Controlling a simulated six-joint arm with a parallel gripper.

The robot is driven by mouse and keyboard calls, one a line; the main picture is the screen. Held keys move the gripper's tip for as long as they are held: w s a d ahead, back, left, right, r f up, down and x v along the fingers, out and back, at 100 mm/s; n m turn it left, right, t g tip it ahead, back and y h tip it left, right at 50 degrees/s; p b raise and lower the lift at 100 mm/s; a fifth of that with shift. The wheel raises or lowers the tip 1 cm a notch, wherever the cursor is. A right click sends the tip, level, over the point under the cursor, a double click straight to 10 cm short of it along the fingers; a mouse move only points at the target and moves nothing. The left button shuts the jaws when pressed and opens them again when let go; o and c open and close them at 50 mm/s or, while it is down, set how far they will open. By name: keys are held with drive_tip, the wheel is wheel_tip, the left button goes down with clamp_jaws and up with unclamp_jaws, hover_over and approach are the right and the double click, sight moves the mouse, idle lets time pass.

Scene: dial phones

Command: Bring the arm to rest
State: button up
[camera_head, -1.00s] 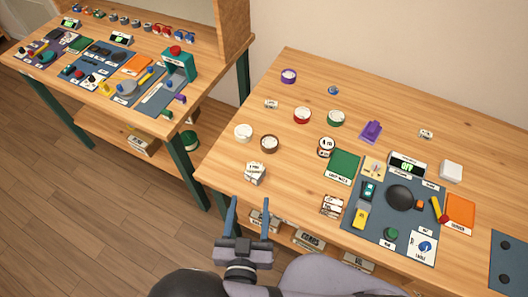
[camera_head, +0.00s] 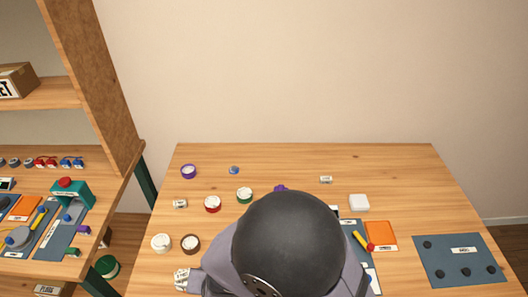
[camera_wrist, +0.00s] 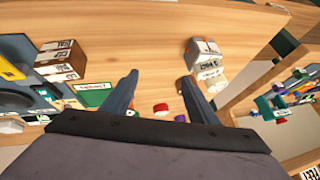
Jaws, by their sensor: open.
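My gripper (camera_wrist: 158,98) shows in the wrist view with its two blue-grey fingers apart and nothing between them. In the head view the gripper itself is hidden behind my own dark, rounded arm link, which covers the front middle of the table. The wooden table (camera_head: 300,160) lies beneath the arm. In the wrist view a stack of labelled blocks (camera_wrist: 62,62) is left of the fingers and another labelled stack (camera_wrist: 207,62) is close to the right finger. I cannot tell whether the right finger touches that stack.
A second workbench (camera_head: 110,180) stands at left. The table's back is mostly clear.

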drive_tip(key=d+r+g, duration=0.1)
drive_tip(key=d, duration=0.3)
drive_tip(key=w+d+g+b, duration=0.1)
drive_tip(key=d, duration=0.3)
drive_tip(key=w+d+r+g, duration=0.1)
drive_tip(key=d, duration=0.3)
drive_tip(key=shift+r+n+g, duration=0.3)
drive_tip(key=shift+r+n, duration=0.05)
drive_tip(key=shift+n, duration=0.05)
drive_tip(key=s+d+r+g+h, duration=0.1)
drive_tip(key=s+d, duration=0.2)
drive_tip(key=d, duration=0.4)
drive_tip(key=s+d+r+g+h+b, duration=0.1)
drive_tip(key=s+d, duration=0.2)
drive_tip(key=d, duration=0.5)
drive_tip(key=shift+d+r+g+h, duration=0.15)
drive_tip(key=shift+d+g+h, duration=0.15)
drive_tip(key=shift+g, duration=0.1)
